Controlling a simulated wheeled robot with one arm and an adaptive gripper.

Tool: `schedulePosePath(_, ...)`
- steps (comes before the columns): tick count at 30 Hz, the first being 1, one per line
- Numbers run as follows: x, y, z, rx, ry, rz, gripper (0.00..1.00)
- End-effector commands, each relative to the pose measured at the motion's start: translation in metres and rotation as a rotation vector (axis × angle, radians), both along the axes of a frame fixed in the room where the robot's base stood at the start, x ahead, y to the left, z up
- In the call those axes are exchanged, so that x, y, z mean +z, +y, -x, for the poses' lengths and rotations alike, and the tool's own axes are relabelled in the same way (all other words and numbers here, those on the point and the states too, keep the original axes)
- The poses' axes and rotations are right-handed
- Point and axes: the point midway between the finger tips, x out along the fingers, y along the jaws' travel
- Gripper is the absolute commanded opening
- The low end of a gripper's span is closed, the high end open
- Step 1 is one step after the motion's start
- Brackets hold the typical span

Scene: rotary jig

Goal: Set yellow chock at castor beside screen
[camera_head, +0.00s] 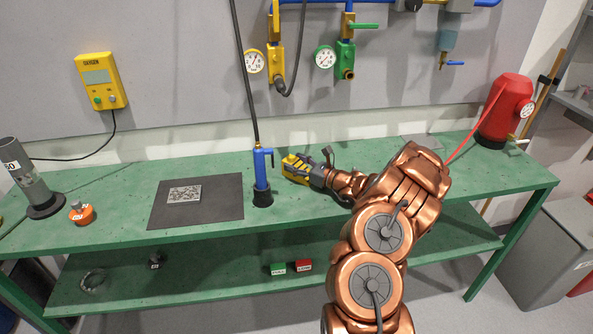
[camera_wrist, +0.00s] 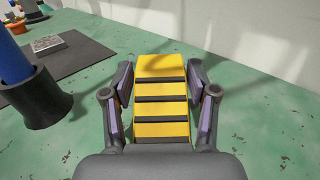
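The yellow chock (camera_head: 294,168) with dark stripes is at the green bench top, right of the blue hand pump. In the wrist view the chock (camera_wrist: 161,100) lies between the two fingers of my gripper (camera_wrist: 161,80), one along each side. The fingertips are very close to its sides; I cannot tell whether they press on it. In the head view my gripper (camera_head: 318,176) reaches it from the right, low over the bench. I cannot tell whether the chock rests on the bench or is slightly raised. No castor or screen shows clearly.
The blue pump (camera_head: 262,175) stands close left of the chock in a black holder (camera_wrist: 38,98). A dark mat (camera_head: 222,200) with a grey plate lies further left. The bench right of the chock is clear in the wrist view.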

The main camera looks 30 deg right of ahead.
Motion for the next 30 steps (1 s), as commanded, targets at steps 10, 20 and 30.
schedulePosePath(10, 0.000, 0.000, 0.000, 0.000, 0.000, 0.000, 0.19)
schedulePosePath(20, 0.000, 0.000, 0.000, 0.000, 0.000, 0.000, 0.00)
schedulePosePath(30, 0.015, 0.000, 0.000, 0.000, -0.002, 0.003, 0.00)
